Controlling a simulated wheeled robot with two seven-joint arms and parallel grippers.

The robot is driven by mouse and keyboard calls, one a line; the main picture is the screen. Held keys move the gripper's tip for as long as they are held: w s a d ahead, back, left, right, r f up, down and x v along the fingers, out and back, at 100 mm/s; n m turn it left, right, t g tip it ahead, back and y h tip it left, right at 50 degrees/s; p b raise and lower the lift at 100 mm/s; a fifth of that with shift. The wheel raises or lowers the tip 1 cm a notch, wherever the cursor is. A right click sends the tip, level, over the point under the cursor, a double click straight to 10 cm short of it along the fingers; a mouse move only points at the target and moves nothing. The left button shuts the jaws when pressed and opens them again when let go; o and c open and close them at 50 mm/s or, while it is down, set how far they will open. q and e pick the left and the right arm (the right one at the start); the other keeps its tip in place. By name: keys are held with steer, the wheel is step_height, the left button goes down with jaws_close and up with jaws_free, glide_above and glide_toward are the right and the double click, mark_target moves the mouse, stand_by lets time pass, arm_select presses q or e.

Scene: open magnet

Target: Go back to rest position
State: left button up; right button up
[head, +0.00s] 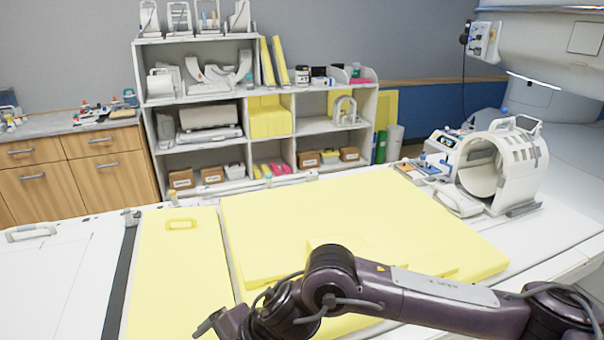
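My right arm comes in from the lower right and reaches across the front of the yellow-padded table (380,215). Its dark purple links bend at a joint near the bottom middle. The end of this arm, with what looks like my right gripper (210,322), is at the bottom edge, over the narrow yellow pad (180,260). It is partly cut off by the frame, so I cannot see whether its fingers are open or shut. I see nothing clearly held. My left gripper is not in view.
A white head coil (515,160) stands at the table's right end, beside a small device (440,145). The scanner (550,60) rises at the right. A white shelf (220,140) with coils, pads and boxes stands behind. Wooden cabinets (75,170) are at the left.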

steer(key=s+a+r+m+t+y, duration=0.2)
steer(key=a+r+m+t+y, duration=0.25)
steer(key=r, duration=0.35)
steer(key=w+d+f+m+t+h, duration=0.2)
steer(key=w+d+m+t+h, duration=0.3)
steer(key=d+m, duration=0.65)
steer(key=s+d+f+m+g+h, duration=0.25)
steer(key=s+d+f, duration=0.2)
steer(key=d, duration=0.45)
steer(key=s+d+f+m+g+h, duration=0.2)
steer(key=s+d+f+m, duration=0.2)
steer(key=d+f, duration=0.3)
steer(key=s+d+f+m+g+h, duration=0.2)
steer(key=s+d+f+m+h, duration=0.15)
steer(key=d, duration=0.65)
step_height(320, 180, down, 30)
steer(key=s+g+b, duration=0.1)
steer(key=b, duration=0.1)
steer(key=s+d+f, duration=0.1)
steer(key=s+f, duration=0.9)
steer(key=s+d+f+g+b, duration=0.1)
steer(key=s+d+f, duration=0.1)
steer(key=s+f, duration=0.8)
steer(key=shift+s+d+f+g, duration=0.15)
steer(key=shift+d+f+g, duration=0.15)
steer(key=shift+f, duration=0.4)
steer(key=shift+y, duration=0.25)
